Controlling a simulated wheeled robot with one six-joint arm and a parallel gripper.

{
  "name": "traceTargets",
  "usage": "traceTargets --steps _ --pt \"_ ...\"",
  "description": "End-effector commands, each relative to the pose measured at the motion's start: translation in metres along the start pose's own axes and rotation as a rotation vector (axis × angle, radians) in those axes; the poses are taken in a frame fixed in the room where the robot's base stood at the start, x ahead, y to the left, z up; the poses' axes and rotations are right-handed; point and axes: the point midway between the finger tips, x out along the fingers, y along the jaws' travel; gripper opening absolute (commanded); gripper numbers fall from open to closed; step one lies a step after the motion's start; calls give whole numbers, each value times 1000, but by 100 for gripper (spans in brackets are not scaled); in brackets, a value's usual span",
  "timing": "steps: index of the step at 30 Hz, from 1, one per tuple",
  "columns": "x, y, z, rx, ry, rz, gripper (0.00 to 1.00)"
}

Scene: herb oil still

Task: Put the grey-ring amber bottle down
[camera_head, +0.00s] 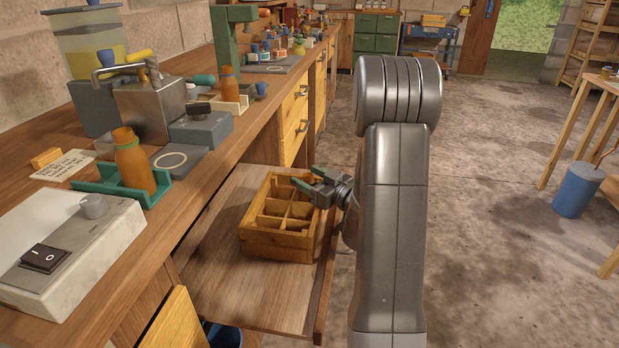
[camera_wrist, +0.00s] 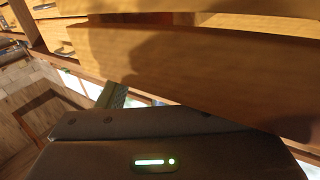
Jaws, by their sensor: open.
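My gripper (camera_head: 311,178) is open, with its two green fingers over the right rim of a wooden crate (camera_head: 277,243). Nothing shows between the fingers. The crate has several compartments and stands on a pulled-out wooden board. An amber bottle (camera_head: 132,165) with a green ring stands in a green holder on the bench. Another amber bottle (camera_head: 229,88) stands farther back, its ring looking blue-green. I cannot make out a grey ring on any bottle. In the wrist view, a wooden wall fills much of the picture and part of one green finger (camera_wrist: 112,96) shows.
The pulled-out board (camera_head: 240,292) has free room in front of the crate. The bench carries a white switch box (camera_head: 70,250), a metal vessel (camera_head: 143,105) and a green stand (camera_head: 226,38).

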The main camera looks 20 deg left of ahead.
Motion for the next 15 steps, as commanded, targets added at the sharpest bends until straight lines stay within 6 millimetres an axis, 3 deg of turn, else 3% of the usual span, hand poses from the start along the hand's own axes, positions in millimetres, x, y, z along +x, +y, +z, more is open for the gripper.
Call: traceTargets --steps 5,15 --pt "-1 0 -10 3 -10 2 61" --pt "-71 2 -11 3 -4 7 61"
